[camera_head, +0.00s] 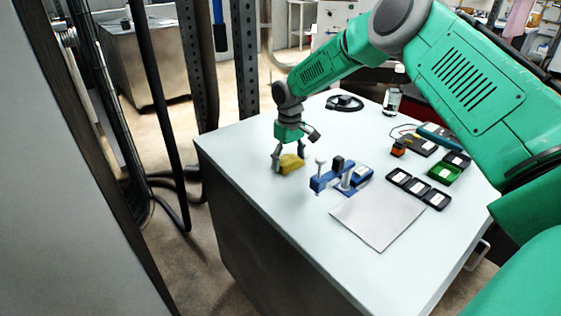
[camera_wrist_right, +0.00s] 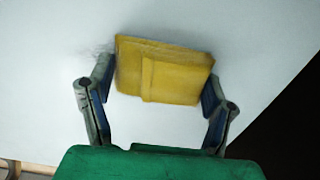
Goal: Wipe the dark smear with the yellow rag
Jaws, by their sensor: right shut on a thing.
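The yellow rag (camera_head: 291,163) is at the table's left part in the head view. My right gripper (camera_head: 289,158) is shut on it from above, with one finger at each side. In the right wrist view the rag (camera_wrist_right: 163,70) spans the gap between the fingers, at or just above the white tabletop. A faint grey smudge (camera_wrist_right: 93,53), likely the dark smear, shows at the rag's left edge in the wrist view. Part of it may be hidden under the rag or finger. I cannot make the smear out in the head view. My left gripper is out of view.
A blue fixture (camera_head: 341,177) stands close to the right of the gripper on the table (camera_head: 250,190). A grey sheet (camera_head: 378,217), black trays (camera_head: 417,187), a green tray (camera_head: 444,172), a bottle (camera_head: 392,98) and a coiled black cable (camera_head: 345,102) lie farther off. The near-left tabletop is clear.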

